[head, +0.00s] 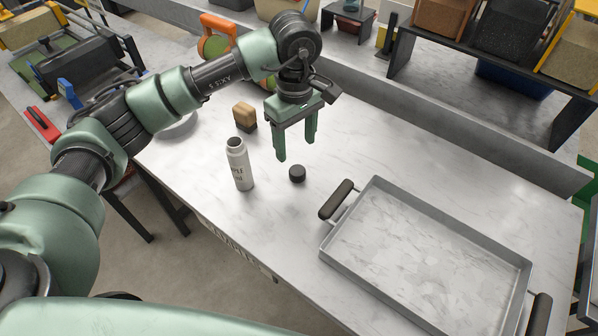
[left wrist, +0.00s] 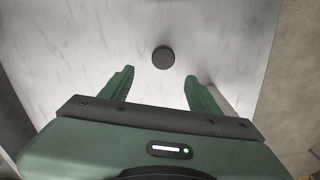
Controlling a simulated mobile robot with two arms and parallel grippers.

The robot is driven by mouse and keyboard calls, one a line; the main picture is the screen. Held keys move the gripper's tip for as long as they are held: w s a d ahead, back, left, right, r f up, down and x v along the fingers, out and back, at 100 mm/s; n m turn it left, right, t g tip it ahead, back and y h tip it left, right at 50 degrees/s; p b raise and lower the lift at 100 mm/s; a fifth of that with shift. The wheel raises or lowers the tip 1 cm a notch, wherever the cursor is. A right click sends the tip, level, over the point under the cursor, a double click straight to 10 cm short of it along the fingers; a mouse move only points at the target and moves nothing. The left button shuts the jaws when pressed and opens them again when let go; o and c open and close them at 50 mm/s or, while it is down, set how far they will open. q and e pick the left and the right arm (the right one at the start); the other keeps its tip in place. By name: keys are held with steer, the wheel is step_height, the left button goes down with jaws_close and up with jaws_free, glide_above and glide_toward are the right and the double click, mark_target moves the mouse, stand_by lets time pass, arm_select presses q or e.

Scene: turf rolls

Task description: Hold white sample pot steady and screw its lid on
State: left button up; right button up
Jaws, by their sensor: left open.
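The white sample pot (head: 239,165) stands upright and open-topped on the marble-like table, with dark lettering on its side. Its black lid (head: 297,173) lies on the table to the right of the pot, apart from it. The lid also shows in the left wrist view (left wrist: 163,57), ahead of the fingers and roughly between their lines. My left gripper (head: 296,152) is open and empty, with its green fingers pointing down above the table behind the lid. It also shows in the left wrist view (left wrist: 158,82). My right gripper is in neither view.
A grey tray (head: 327,246) with black handles lies to the right of the lid. A wooden block with a dark base (head: 244,116) stands behind the pot. An orange-handled item (head: 217,33) is at the back. Free table surrounds the lid.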

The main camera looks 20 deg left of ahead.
mark_target(296, 169)
arm_select(q)
steer(key=shift+s+r, duration=0.1)
steer(key=shift+s, duration=0.2)
steer(key=shift+f, duration=0.25)
step_height(296, 169, down, 2)
steer(key=shift+w+f+p, duration=0.1)
steer(key=shift+w+p, duration=0.05)
steer(key=shift+p, duration=0.15)
steer(key=f, duration=0.1)
steer(key=f+p, duration=0.1)
steer(key=f, duration=0.1)
steer(key=f+p, duration=0.1)
steer(key=shift+s+d+f, duration=0.15)
steer(key=shift+s+f, duration=0.1)
steer(key=shift+f, duration=0.3)
jaws_close()
